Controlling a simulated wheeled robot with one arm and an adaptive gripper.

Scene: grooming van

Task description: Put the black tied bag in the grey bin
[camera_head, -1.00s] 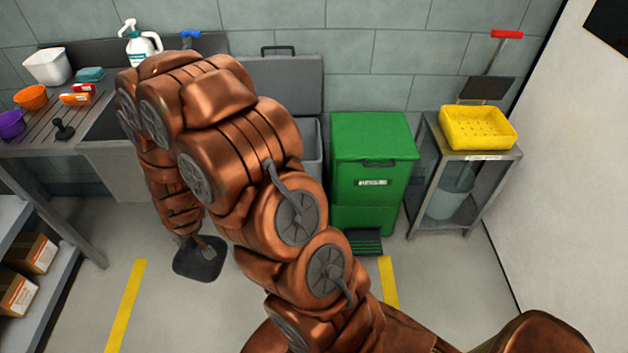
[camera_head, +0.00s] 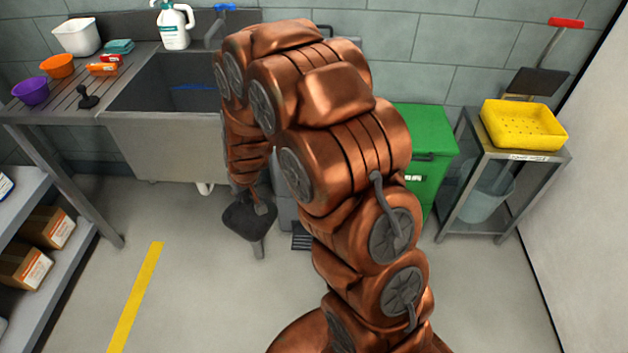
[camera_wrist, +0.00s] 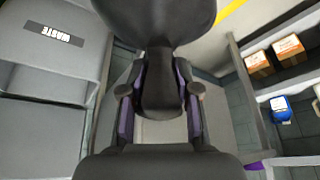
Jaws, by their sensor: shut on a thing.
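The black tied bag (camera_head: 246,222) is in the head view below the end of my arm, in front of the bins. In the wrist view the bag (camera_wrist: 160,20) fills the top centre, and its narrow neck is between the fingers of my gripper (camera_wrist: 160,92). My gripper is shut on that neck. The grey bin (camera_wrist: 25,55), labelled WASTE, is at the left of the wrist view, beside the bag and apart from it. In the head view the grey bin (camera_head: 284,212) is mostly hidden behind my arm, and its opening cannot be seen.
A green bin (camera_head: 432,150) stands right of the grey bin, partly behind my arm. A metal stand with a yellow tray (camera_head: 522,125) is farther right. The sink counter (camera_head: 150,150) is at the left, and shelves with boxes (camera_head: 25,265) are at the front left. Floor between is clear.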

